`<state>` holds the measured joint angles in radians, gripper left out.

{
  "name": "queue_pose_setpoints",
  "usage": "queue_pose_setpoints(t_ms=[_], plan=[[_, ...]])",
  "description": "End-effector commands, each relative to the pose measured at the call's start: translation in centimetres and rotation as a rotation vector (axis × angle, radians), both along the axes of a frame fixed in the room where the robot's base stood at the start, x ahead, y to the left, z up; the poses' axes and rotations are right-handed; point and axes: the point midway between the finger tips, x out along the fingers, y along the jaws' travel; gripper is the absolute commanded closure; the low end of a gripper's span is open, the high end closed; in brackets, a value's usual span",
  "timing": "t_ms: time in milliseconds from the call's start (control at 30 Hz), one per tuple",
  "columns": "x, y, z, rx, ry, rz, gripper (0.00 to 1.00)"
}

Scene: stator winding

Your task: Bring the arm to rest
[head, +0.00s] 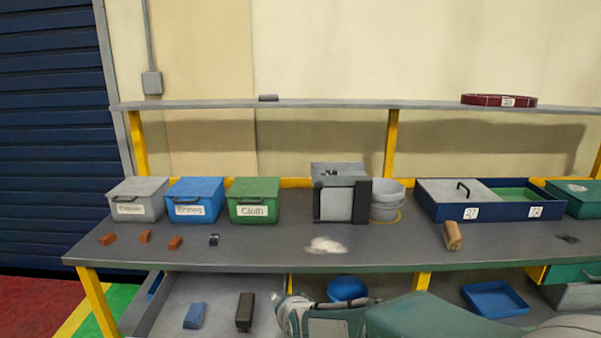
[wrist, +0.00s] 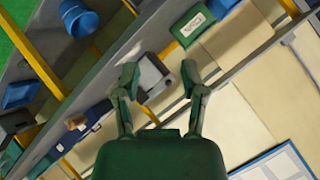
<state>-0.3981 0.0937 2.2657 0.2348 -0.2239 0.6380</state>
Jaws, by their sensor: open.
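My gripper (wrist: 160,74) shows in the wrist view with its two green fingers spread apart. Nothing is held between them. The wrist view is tilted, and the bench and its bins lie beyond the fingers. In the head view, grey-green parts of my arm show at the bottom, in front of the bench; the fingers cannot be made out there.
The grey bench (head: 385,245) carries lidded grey (head: 138,200), blue (head: 196,201) and green (head: 253,201) boxes. A black-framed device (head: 340,204), white bucket (head: 387,200), navy tray (head: 427,208) and brown block (head: 453,236) stand right of them. A shelf (head: 350,104) runs above.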

Motion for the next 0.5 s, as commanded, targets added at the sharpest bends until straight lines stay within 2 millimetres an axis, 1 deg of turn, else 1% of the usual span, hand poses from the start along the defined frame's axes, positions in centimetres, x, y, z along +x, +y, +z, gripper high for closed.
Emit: queue_pose_setpoints(t_ms=[33, 167, 200, 267, 367, 467, 500], plan=[[-0.8, -1.5, 1.3, -0.035, 0.008, 0.012, 0.46], [-3.7, -4.9, 3.3, -0.143, 0.053, 0.06, 0.46], [-4.7, -6.0, 3.9, -0.176, 0.068, 0.074, 0.46], [-6.2, -7.5, 4.7, -0.228, 0.09, 0.097, 0.46], [-9.1, -10.0, 5.7, -0.31, 0.131, 0.134, 0.46], [-12.3, -12.4, 6.4, -0.391, 0.175, 0.171, 0.46], [-13.6, -13.3, 6.7, -0.423, 0.195, 0.186, 0.46]])
